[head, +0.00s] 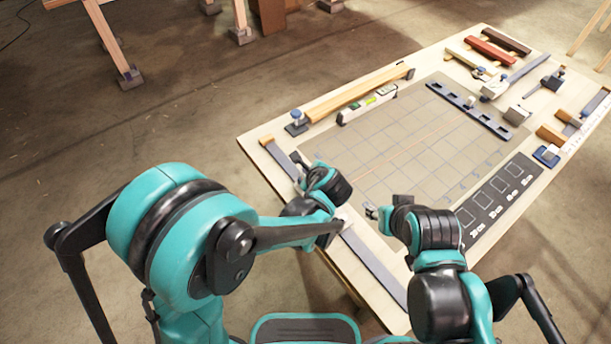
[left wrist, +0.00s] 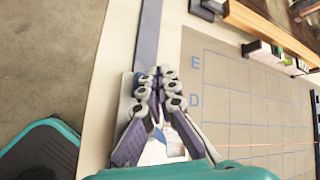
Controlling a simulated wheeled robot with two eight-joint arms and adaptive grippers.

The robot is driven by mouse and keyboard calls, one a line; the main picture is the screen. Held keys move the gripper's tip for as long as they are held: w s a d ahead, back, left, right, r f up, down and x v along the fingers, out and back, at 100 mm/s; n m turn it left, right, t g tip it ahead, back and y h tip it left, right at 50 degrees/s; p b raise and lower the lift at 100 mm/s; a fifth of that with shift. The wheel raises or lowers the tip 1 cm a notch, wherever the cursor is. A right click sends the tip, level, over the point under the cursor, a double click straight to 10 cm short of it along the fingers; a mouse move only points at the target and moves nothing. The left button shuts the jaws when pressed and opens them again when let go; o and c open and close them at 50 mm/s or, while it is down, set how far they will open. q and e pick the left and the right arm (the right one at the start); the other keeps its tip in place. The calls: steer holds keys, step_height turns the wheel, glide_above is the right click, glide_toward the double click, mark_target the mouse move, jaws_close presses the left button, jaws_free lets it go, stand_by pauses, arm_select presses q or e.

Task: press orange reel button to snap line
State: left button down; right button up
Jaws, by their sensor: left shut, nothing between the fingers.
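A thin orange line (head: 400,154) runs across the gridded mat (head: 385,160); it also shows in the left wrist view (left wrist: 265,147), near the row marked D. I cannot make out an orange button; my left arm and hand cover the line's near end. A white piece (left wrist: 125,98) lies beside the grey strip (left wrist: 148,35), partly under my left gripper. My left gripper (head: 308,177) is shut and empty, low over the table's left edge; its closed fingertips show in the wrist view (left wrist: 158,74). My right gripper (head: 373,211) is at the mat's near edge, its fingers too small to judge.
A wooden bar (head: 350,95) and a spirit level (head: 367,104) lie along the far left edge. A notched blue rail (head: 468,109) lies across the mat. A black marked board (head: 497,200) is at the right. Tools and blocks crowd the far right. The mat's middle is clear.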

arm_select(q)
steer(key=shift+f+b, duration=0.6)
steer(key=shift+f, duration=0.05)
stand_by(0.5)
steer(key=shift+r, duration=0.1)
steer(key=shift+r+p, duration=0.8)
steer(key=shift+r, duration=0.2)
step_height(320, 180, up, 5)
steer(key=p, duration=0.3)
steer(key=shift+p, duration=0.4)
stand_by(0.5)
